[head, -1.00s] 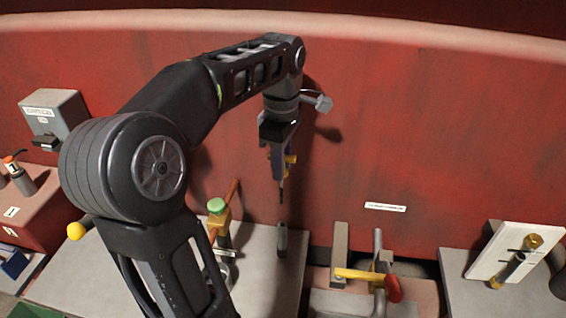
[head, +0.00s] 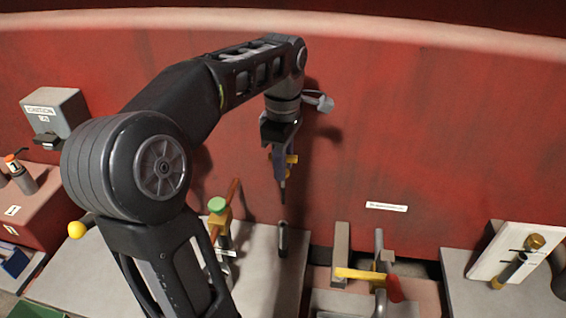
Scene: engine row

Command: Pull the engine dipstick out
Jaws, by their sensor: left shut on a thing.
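My left gripper (head: 281,165) comes down from above in front of the red wall. It is shut on the dipstick's yellow handle (head: 292,159), which shows beside the fingers. The dipstick's thin dark rod (head: 282,193) hangs straight down below the fingers. Its visible lower end shows above a short dark upright tube (head: 282,240), with a gap between them in the picture. The tube stands on a grey block top. The fingers partly hide the handle. My right gripper is not in view.
A green-topped fitting with an orange lever (head: 217,206) stands left of the tube. A yellow lever with a red end (head: 360,274) is to its right. A white tilted panel (head: 507,252) is at the far right. A grey box (head: 57,110) is on the left.

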